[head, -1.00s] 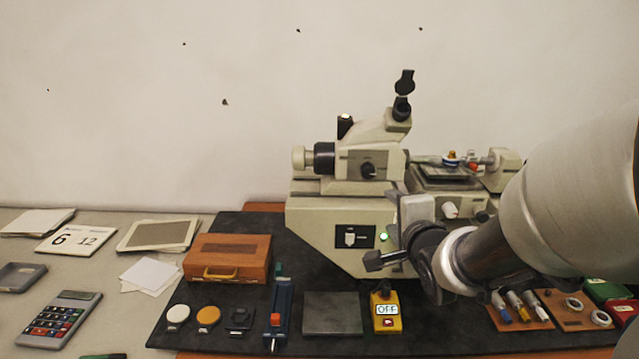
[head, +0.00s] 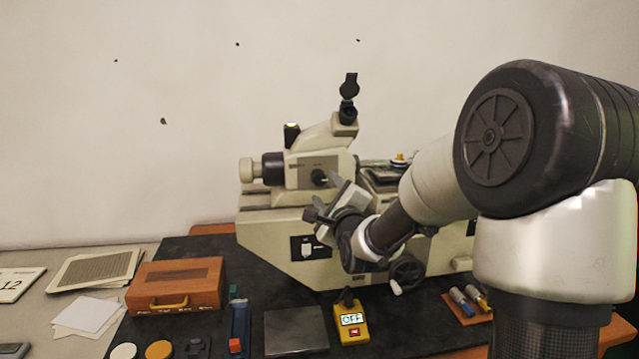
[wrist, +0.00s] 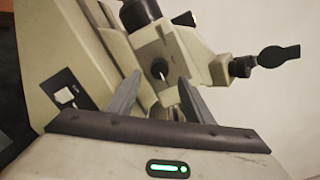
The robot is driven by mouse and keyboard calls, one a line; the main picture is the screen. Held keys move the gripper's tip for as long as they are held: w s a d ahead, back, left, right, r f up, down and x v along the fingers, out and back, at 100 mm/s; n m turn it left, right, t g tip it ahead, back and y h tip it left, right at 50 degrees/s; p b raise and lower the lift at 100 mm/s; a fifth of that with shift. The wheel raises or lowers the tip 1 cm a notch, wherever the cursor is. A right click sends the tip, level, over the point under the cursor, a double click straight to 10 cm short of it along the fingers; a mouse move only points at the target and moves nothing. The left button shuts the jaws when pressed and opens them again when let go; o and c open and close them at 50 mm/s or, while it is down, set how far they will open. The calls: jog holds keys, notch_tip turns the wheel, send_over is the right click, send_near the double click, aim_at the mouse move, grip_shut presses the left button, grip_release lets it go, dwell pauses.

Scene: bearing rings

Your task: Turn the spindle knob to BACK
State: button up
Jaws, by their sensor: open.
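A black round knob (head: 319,178) is on the side of the cream machine's upper head (head: 300,172). I take it to be the spindle knob. It also shows in the wrist view (wrist: 160,70), with a pale pointer line on its face. The lettering around it is too small to read. My gripper (head: 331,190) is just below and in front of the knob in the head view. In the wrist view my gripper (wrist: 158,92) is open and empty, its two grey fingers apart. The knob appears between and beyond the fingertips, with no visible contact.
A white switch (head: 306,249) on a black plate and a black handwheel (head: 405,270) are on the machine's lower front. A black eyepiece (head: 348,100) rises above. A wooden box (head: 178,285) and a yellow device reading OFF (head: 351,322) lie on the dark mat (head: 285,285).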

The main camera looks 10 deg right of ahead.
aim_at(320, 181)
jog(key=shift+w+a, duration=0.15)
jog(key=shift+w, duration=2.65)
jog(key=c, duration=1)
jog(key=shift+c, duration=0.2)
